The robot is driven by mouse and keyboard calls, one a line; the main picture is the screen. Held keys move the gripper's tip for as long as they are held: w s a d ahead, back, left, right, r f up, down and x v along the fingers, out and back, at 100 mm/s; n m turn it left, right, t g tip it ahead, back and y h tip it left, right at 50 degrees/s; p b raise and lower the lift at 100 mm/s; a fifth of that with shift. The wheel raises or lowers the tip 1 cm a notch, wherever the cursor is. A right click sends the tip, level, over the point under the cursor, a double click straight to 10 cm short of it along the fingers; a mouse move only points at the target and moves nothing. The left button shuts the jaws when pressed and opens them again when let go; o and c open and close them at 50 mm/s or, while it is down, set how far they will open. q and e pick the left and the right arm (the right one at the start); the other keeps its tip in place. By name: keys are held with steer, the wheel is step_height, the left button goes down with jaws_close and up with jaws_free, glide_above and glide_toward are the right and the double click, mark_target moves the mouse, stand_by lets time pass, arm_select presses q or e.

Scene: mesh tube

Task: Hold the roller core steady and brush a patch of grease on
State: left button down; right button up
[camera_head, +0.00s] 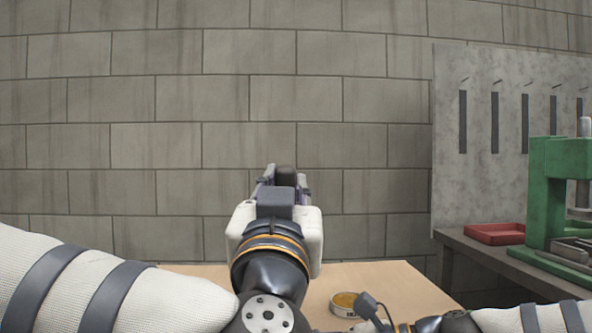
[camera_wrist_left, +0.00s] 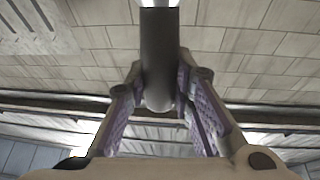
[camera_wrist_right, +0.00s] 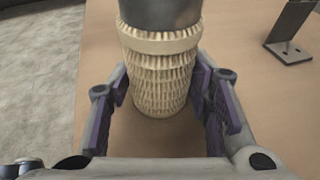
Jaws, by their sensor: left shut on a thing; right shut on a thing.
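My left gripper (camera_head: 285,178) is raised in the middle of the head view, fingers pointing away. In the left wrist view it is shut on a dark grey rod-like handle (camera_wrist_left: 160,60) with a bright end at the top edge; I take it for the brush, whose bristles are out of view. In the right wrist view my right gripper (camera_wrist_right: 158,85) is shut on the roller core (camera_wrist_right: 160,65), a beige ribbed tube with a dark grey cylinder above it. The roller core is not visible in the head view. A small open tin of yellow grease (camera_head: 346,301) stands on the table.
The wooden table (camera_head: 395,283) has free room around the tin. A dark metal stand (camera_wrist_right: 290,45) is to the right in the right wrist view. A side bench at right carries a green press (camera_head: 548,195) and a red tray (camera_head: 495,233). A block wall is behind.

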arm_select(q)
steer(key=shift+f, duration=0.55)
